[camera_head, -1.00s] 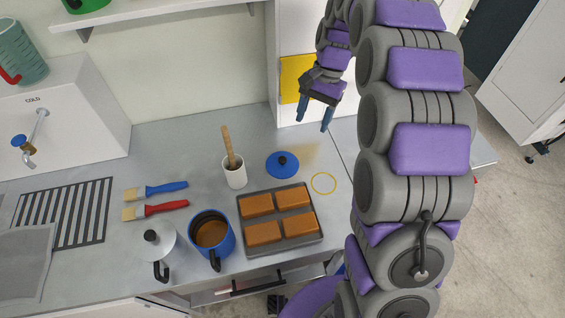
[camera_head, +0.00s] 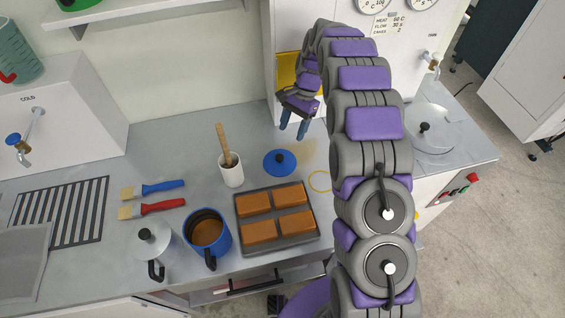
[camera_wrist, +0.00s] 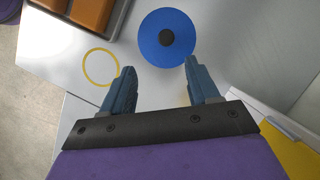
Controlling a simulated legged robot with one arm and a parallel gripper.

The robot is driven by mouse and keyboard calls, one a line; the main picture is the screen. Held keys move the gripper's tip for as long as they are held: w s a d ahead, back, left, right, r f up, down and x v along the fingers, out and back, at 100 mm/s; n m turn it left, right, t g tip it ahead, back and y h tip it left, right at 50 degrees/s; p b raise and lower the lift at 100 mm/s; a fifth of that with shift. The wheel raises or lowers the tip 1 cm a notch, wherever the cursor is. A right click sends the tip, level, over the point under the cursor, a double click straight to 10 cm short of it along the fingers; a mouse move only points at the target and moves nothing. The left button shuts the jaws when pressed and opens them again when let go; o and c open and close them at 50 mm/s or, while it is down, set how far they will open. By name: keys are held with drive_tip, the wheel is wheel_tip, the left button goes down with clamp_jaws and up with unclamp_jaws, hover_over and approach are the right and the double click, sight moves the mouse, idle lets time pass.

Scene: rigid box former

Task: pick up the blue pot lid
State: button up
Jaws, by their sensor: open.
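The blue pot lid (camera_head: 279,163) is a flat blue disc with a black knob. It lies on the grey counter behind the tray of brown blocks. My gripper (camera_head: 293,131) is open and empty, above the counter and beyond the lid in the head view. In the wrist view the lid (camera_wrist: 167,38) lies past the open fingertips of my gripper (camera_wrist: 160,72), a little right of centre, and its knob shows clearly. The blue pot (camera_head: 207,232) holds brown liquid and stands uncovered in front of the lid, to the left.
A tray (camera_head: 238,223) of brown blocks lies just in front of the lid. A white cup (camera_head: 231,171) with a wooden pestle stands to its left. A yellow ring (camera_wrist: 101,67) marks the counter beside the lid.

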drive_tip(key=b, duration=0.1)
hover_over(278, 156)
drive_tip(key=w+d, duration=0.1)
drive_tip(key=d, duration=0.1)
drive_tip(key=f, duration=0.5)
drive_tip(key=shift+w+a, duration=0.1)
drive_tip(key=shift+a, duration=0.1)
drive_tip(key=shift+d+f+b, duration=0.3)
drive_tip(key=shift+d+f, duration=0.1)
drive_tip(key=shift+f, duration=0.2)
drive_tip(key=b+x, duration=0.1)
drive_tip(key=x, duration=0.3)
drive_tip(key=shift+a+f, duration=0.1)
drive_tip(key=shift+f, duration=0.1)
drive_tip(key=shift+a, duration=0.4)
drive_tip(key=shift+w+d, duration=0.1)
drive_tip(key=shift+d, duration=0.45)
drive_tip(key=c, duration=0.6)
drive_tip(key=shift+a, duration=0.25)
drive_tip(key=c, duration=0.5)
drive_tip(key=shift+a, duration=0.15)
clamp_jaws()
